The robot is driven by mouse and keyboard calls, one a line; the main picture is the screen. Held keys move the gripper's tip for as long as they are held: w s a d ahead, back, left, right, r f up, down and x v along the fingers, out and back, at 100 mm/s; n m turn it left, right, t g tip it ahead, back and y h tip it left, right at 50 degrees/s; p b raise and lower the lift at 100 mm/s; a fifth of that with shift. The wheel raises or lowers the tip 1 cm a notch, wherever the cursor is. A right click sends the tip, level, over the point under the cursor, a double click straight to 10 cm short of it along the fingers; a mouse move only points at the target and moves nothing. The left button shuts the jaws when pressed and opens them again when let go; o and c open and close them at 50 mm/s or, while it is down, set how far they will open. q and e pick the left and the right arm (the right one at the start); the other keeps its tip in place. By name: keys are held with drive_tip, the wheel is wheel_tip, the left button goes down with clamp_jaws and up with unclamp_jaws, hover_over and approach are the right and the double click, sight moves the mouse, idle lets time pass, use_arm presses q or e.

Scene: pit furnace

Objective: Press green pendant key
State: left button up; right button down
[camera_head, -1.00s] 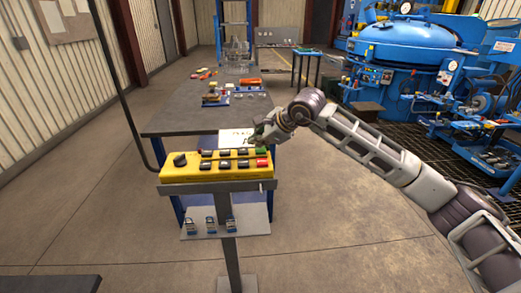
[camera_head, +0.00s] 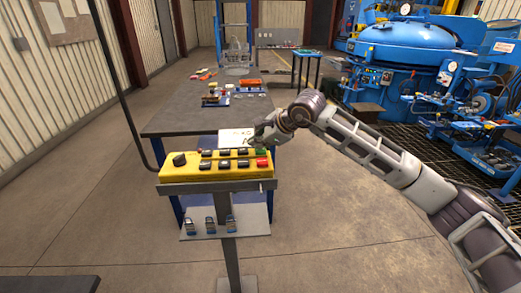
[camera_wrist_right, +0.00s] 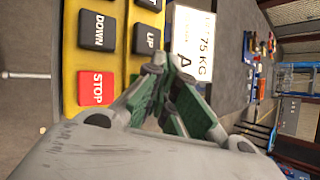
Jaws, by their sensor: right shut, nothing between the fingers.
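The yellow pendant (camera_head: 190,172) is fixed on a grey post, with two rows of keys and a black knob at its left end. The green key (camera_head: 261,152) is at the right end of its far row, behind the red STOP key (camera_head: 261,162). My right gripper (camera_head: 254,142) is shut and empty, just above and beyond the green key; contact cannot be told. In the right wrist view, the fingers (camera_wrist_right: 158,62) cover the green key's area beside the red STOP key (camera_wrist_right: 96,88) and UP key (camera_wrist_right: 148,40). My left gripper is not in view.
A white card (camera_head: 232,137) marked 75 KG lies beyond the pendant on the dark table (camera_head: 180,122). Several padlocks hang on a plate (camera_head: 255,219) below the pendant. A blue furnace (camera_head: 410,55) stands at the back right. Open floor lies on both sides of the post.

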sight(258, 151)
drive_tip(key=shift+f, duration=0.2)
drive_tip(key=shift+r, duration=0.15)
idle(0.4)
drive_tip(key=shift+r, duration=0.8)
drive_tip(key=shift+r+p, duration=0.1)
drive_tip(key=shift+p, duration=0.2)
drive_tip(key=shift+r+p, duration=1.05)
drive_tip(key=shift+r, duration=1.35)
